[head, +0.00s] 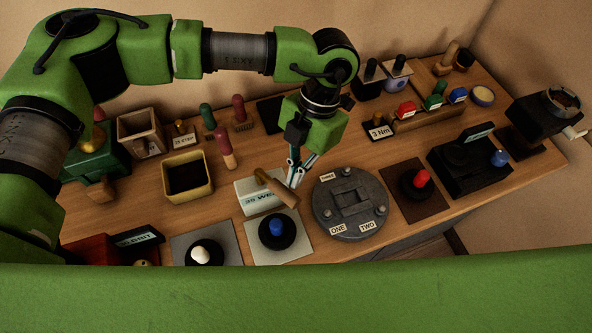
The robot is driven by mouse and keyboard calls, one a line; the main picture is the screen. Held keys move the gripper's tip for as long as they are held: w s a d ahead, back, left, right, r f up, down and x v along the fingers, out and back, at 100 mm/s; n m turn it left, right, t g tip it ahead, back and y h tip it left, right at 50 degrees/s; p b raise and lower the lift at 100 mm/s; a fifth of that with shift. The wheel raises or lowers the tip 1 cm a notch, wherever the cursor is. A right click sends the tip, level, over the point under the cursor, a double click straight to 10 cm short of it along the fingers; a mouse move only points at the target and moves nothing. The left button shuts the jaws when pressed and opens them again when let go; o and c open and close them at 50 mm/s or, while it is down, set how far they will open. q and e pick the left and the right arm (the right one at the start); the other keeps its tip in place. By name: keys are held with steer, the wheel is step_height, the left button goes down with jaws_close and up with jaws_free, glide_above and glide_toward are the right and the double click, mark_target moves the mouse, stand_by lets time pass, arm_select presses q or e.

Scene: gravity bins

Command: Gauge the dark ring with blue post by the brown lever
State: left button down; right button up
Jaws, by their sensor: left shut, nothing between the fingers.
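The dark ring with blue post (277,231) sits on a pale square plate at the front middle of the bench. A brown wooden lever (278,189) slants across a white block (251,198) with partly covered lettering, just behind that ring. My left gripper (294,179) points down beside the lever, with its fingers shut and empty. I cannot tell whether the fingertips touch the lever. My right gripper is not in view.
A grey round fixture (350,209) labelled ONE, TWO and THREE stands to the right. Rings with a red post (422,178) and a white post (201,253) flank the area. A black device with a blue knob (499,158) stands farther right. A yellow bin (206,188) is left.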

mark_target(285, 194)
arm_select(q)
steer(key=m+b, duration=0.1)
steer(key=b, duration=0.2)
steer(key=s+a+m+b, duration=0.1)
steer(key=b, duration=0.2)
steer(key=s+m+t+b, duration=0.1)
steer(key=m+b, duration=0.1)
steer(key=b, duration=0.1)
steer(key=shift+s+a+f+y, duration=0.25)
steer(key=shift+f+y, duration=0.05)
steer(key=shift+s+a+r+m+b, duration=0.15)
steer(key=shift+s+r+m+b, duration=0.1)
steer(key=shift+m+b, duration=0.35)
steer(key=shift+r, duration=0.1)
steer(key=shift+a, duration=0.1)
